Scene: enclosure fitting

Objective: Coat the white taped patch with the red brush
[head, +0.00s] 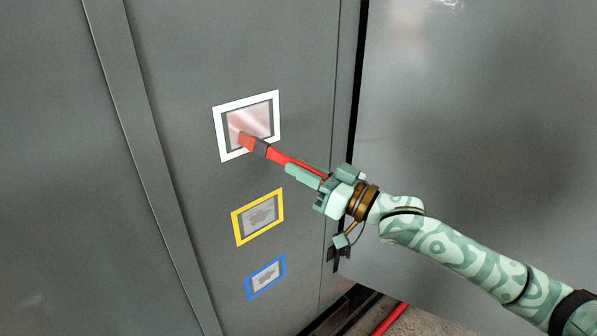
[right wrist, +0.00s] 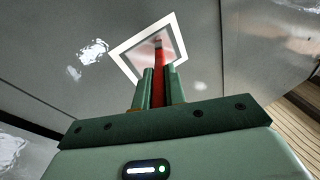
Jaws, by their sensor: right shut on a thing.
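The white taped patch (head: 220,135) is a white square frame on the grey cabinet wall, upper middle in the head view. Its inside shows pinkish, streaky coating with grey at the edges. The red brush (head: 281,158) has its reddish bristle end over the patch's lower left inside area. My right gripper (head: 305,174) is shut on the red brush's handle, to the lower right of the patch. In the right wrist view the brush (right wrist: 158,72) points from between the fingers into the white frame (right wrist: 124,49). Whether the bristles touch the surface is hard to tell. My left gripper is not in view.
Below the white patch are a yellow taped patch (head: 238,228) and a smaller blue taped patch (head: 251,285), both with grey, blotchy insides. A grey door panel (head: 470,120) stands to the right past a dark gap. A red pole (head: 390,319) lies near the floor.

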